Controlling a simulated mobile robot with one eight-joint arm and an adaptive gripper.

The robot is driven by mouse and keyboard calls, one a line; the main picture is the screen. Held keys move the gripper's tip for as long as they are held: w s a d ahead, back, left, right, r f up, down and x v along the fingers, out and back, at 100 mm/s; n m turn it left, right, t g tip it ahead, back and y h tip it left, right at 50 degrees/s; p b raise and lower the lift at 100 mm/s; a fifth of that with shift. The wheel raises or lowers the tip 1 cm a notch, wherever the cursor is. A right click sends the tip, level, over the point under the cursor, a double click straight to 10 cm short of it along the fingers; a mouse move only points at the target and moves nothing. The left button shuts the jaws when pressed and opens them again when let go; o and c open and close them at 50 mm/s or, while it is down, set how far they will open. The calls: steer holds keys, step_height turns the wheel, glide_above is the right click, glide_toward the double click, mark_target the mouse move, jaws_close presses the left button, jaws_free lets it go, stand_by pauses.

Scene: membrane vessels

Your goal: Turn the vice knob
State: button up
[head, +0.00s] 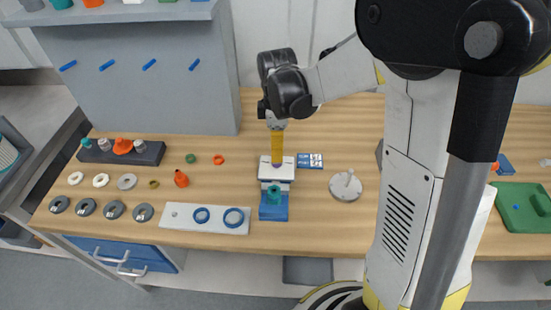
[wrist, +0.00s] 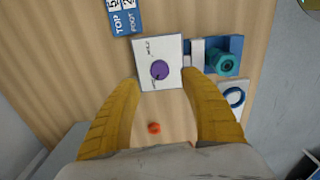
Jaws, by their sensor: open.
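The vice has a blue base (head: 273,213) and a pale body, and stands near the front edge of the wooden bench. A teal knob (head: 273,194) sits at its front; it also shows in the wrist view (wrist: 222,63), right of my fingers. A white block with a purple disc (wrist: 160,70) on its face is behind the knob. My gripper (head: 277,160) points down over this white block. In the wrist view its yellow fingers (wrist: 163,82) are spread, tips by the block's near corners, with nothing held. I cannot tell whether they touch it.
A round pale stand with a post (head: 346,184) is to the right. Bare bench lies between them.

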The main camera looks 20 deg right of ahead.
step_height(320, 180, down, 6)
steer(key=shift+r+b, duration=0.1)
steer(key=shift+b, duration=0.7)
jaws_close()
